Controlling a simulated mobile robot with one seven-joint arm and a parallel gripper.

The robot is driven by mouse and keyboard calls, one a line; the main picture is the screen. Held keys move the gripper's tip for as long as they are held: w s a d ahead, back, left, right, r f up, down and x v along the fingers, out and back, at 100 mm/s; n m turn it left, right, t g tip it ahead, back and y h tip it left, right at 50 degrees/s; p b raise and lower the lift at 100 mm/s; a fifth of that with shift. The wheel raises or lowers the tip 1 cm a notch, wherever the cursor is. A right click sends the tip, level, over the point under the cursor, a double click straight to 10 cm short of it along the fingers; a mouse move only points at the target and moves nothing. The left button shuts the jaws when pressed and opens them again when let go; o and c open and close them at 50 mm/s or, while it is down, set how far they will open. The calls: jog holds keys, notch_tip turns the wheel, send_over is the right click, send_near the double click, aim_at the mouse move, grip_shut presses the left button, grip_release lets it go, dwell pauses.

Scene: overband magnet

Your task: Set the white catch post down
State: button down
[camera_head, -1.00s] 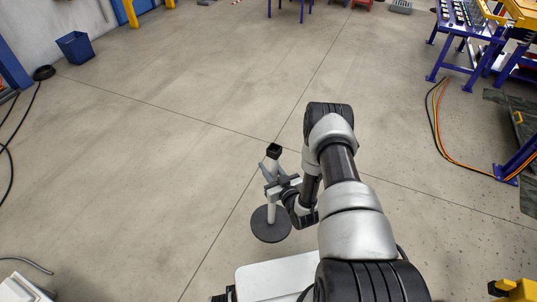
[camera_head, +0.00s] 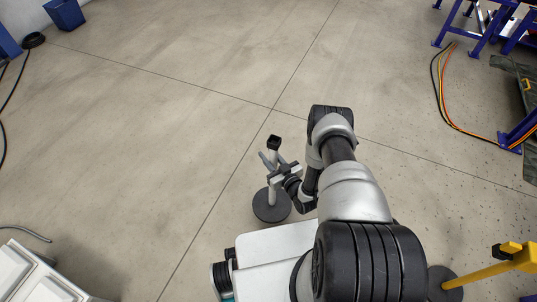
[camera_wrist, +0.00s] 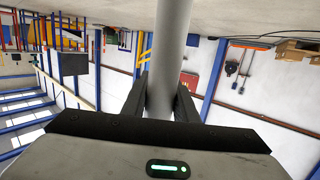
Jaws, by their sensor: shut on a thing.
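The white catch post (camera_head: 272,194) stands upright in the head view, left of my arm. It has a black cap (camera_head: 274,142) on top and a round dark base disc (camera_head: 271,207) at the bottom. My gripper (camera_head: 274,171) is shut on its shaft, partway up. In the wrist view the pale shaft (camera_wrist: 167,50) runs between the two dark fingers of my gripper (camera_wrist: 161,98). I cannot tell whether the base disc touches the floor or hangs just above it.
The concrete floor (camera_head: 150,140) around the post is clear. A white cabinet (camera_head: 35,277) stands at the lower left and a blue bin (camera_head: 65,13) at the upper left. Orange and black cables (camera_head: 442,105) lie at the right. A yellow arm (camera_head: 490,271) is at the lower right.

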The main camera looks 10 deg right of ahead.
notch_tip(320, 180, down, 8)
jog(key=b, duration=0.5)
jog(key=shift+w+r+b, duration=0.2)
jog(key=shift+r+b, duration=0.05)
jog(key=shift+b, duration=0.15)
